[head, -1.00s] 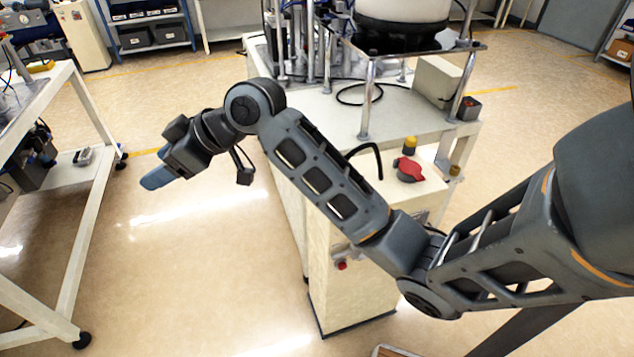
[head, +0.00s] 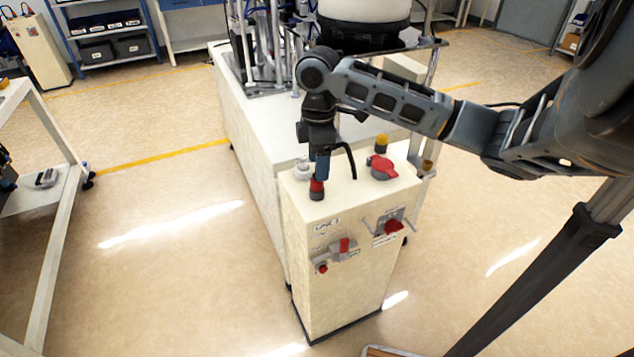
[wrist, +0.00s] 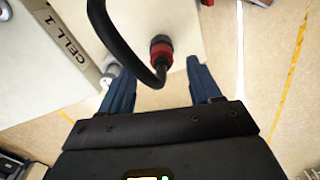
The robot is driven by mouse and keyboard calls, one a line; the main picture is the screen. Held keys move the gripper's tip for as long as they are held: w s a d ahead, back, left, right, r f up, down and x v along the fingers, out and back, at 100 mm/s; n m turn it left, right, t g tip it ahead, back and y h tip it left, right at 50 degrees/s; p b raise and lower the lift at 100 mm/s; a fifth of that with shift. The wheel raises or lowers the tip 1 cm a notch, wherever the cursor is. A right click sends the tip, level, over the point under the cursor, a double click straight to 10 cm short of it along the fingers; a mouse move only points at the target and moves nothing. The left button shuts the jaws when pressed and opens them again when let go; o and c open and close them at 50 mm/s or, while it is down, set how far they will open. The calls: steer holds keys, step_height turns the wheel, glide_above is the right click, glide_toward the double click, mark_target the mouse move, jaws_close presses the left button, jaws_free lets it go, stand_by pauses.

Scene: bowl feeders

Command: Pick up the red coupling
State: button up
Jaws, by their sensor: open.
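The red coupling (head: 317,186) stands on top of the cream cabinet (head: 330,290), near its front left edge. My gripper (head: 321,172) points down at it from just above, its blue fingers close to the coupling in the head view. In the wrist view the red coupling (wrist: 161,48) shows between the two open fingers (wrist: 160,70), a little beyond their tips. Nothing is held. The head view does not show clearly whether the fingers touch the coupling.
A red handle (head: 384,168) and a yellow-topped knob (head: 381,143) stand on the cabinet to the right. A pale metal fitting (head: 302,169) is close at the left, also in the wrist view (wrist: 110,72). The feeder's metal posts (head: 275,40) rise behind.

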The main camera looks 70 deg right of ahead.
mark_target(317, 184)
step_height(317, 184, down, 5)
steer(key=shift+w+a+f+p, duration=0.1)
steer(key=shift+w+a+p, duration=0.05)
steer(key=shift+p, duration=0.25)
jaws_close()
stand_by(0.5)
